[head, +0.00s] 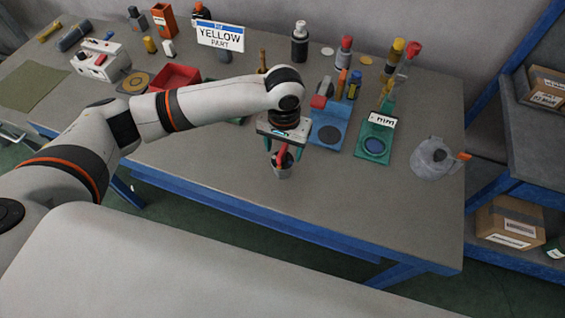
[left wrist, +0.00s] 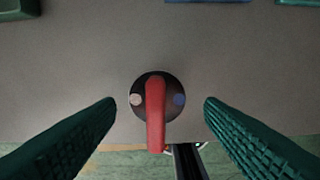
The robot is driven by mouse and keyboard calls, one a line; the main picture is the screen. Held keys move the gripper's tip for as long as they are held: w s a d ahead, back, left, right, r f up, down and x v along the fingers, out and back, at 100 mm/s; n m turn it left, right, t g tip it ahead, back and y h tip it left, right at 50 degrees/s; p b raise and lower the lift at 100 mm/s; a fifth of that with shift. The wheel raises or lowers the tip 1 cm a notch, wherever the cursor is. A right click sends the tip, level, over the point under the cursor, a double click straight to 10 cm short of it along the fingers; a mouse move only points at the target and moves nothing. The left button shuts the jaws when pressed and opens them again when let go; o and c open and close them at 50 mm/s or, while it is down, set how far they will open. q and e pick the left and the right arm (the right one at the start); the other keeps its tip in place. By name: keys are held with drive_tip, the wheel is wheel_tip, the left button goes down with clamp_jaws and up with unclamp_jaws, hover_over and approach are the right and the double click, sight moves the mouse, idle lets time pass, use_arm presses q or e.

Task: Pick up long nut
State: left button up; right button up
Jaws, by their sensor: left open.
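My left gripper (head: 281,157) points down near the front edge of the workbench, its two green fingers apart. I cannot tell any part in view for certain as the long nut. My right gripper is not in view.
The workbench (head: 230,185) is bare along its front strip. Behind are a blue fixture (head: 328,133), a green fixture (head: 375,143), a red bin (head: 177,77), a yellow-part sign (head: 220,37) and several bottles. A grey jug-like item (head: 434,158) stands at right, near shelves with cardboard boxes (head: 508,222).

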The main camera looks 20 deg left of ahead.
sight(282, 166)
use_arm(q)
drive_tip(key=shift+w+f, duration=0.15)
drive_tip(key=shift+f, duration=0.25)
drive_tip(key=shift+a+f+p, duration=0.1)
drive_tip(key=shift+f+p, duration=0.4)
drive_tip(key=shift+f, duration=0.35)
drive_tip(key=shift+s+f, duration=0.15)
drive_tip(key=shift+f, duration=0.45)
drive_tip(key=shift+s+f, duration=0.15)
drive_tip(key=shift+f, duration=0.4)
drive_tip(key=shift+f+p, duration=0.3)
drive_tip(key=shift+f, duration=0.3)
drive_tip(key=c, duration=1.2)
drive_tip(key=shift+c, duration=0.2)
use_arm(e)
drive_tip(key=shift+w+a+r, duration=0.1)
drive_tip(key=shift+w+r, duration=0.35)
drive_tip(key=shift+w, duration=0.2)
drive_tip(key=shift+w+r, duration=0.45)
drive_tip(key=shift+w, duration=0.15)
use_arm(q)
drive_tip(key=shift+w+r, duration=0.1)
